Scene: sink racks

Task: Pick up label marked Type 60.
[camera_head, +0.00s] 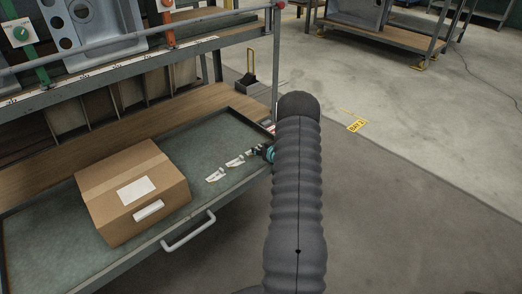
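Several small white labels lie in a row on the green-grey tray (60,222). One label (215,174) is nearest the box, a second label (235,161) is further right, and another (254,150) lies beside my gripper. Their print is too small to read, so I cannot tell which is Type 60. My gripper (262,152) shows as a small dark and teal shape at the tray's right end, close to the rightmost label. My grey sleeved arm hides most of it. I cannot see whether its fingers are open or whether it touches a label.
A cardboard box (110,200) with white stickers stands on the tray, left of the labels. A metal handle (188,232) juts from the tray's front edge. A rack post (276,60) rises behind my arm. Concrete floor (420,200) is clear on the right.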

